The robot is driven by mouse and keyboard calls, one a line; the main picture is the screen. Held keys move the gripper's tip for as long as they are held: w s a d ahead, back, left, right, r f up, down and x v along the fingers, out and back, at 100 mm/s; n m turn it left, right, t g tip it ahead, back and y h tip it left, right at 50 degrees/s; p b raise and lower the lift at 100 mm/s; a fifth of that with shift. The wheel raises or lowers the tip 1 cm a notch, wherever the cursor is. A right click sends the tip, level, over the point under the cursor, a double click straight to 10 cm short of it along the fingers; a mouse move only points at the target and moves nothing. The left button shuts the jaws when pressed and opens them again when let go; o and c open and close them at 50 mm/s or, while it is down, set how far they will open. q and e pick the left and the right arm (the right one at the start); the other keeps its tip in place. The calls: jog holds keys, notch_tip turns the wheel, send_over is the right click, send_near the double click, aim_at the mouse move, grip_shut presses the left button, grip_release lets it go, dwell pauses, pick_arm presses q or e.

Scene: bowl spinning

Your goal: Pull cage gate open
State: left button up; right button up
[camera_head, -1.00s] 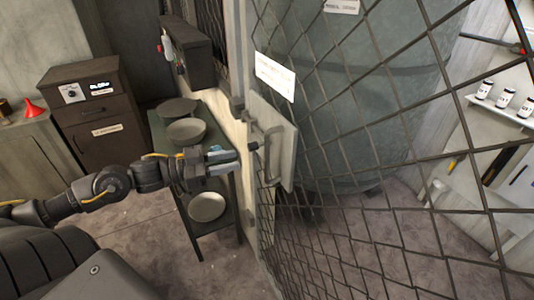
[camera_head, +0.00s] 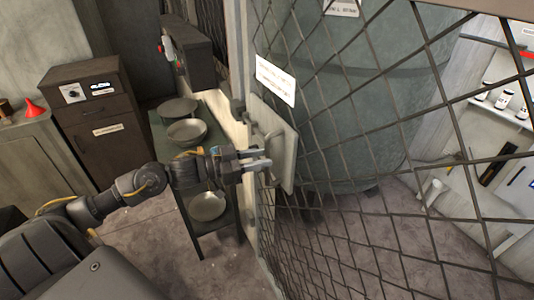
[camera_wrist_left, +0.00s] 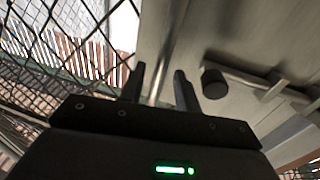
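The cage gate is dark wire mesh in a frame, filling the right half of the head view. A pale latch plate (camera_head: 287,152) with a grey bar handle (camera_head: 266,134) is on its left side. My left gripper (camera_head: 268,158) is at the plate, with its fingertips at the lower part of the handle. In the left wrist view the two fingers (camera_wrist_left: 160,80) are apart, and a pale bar or edge runs between them. I cannot tell whether they touch it. A dark round knob (camera_wrist_left: 214,84) is just right of the fingers. My right gripper is not in view.
A green shelf stand (camera_head: 165,145) with bowls (camera_head: 187,132) stands left of the gate, close under my left arm. A brown cabinet (camera_head: 103,140) is farther left. A large green tank (camera_head: 350,95) is behind the mesh. Open floor (camera_head: 135,230) lies below my arm.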

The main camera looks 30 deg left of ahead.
pick_arm(q)
jog(key=shift+p+x, duration=0.3)
jog(key=shift+x, duration=0.9)
grip_shut()
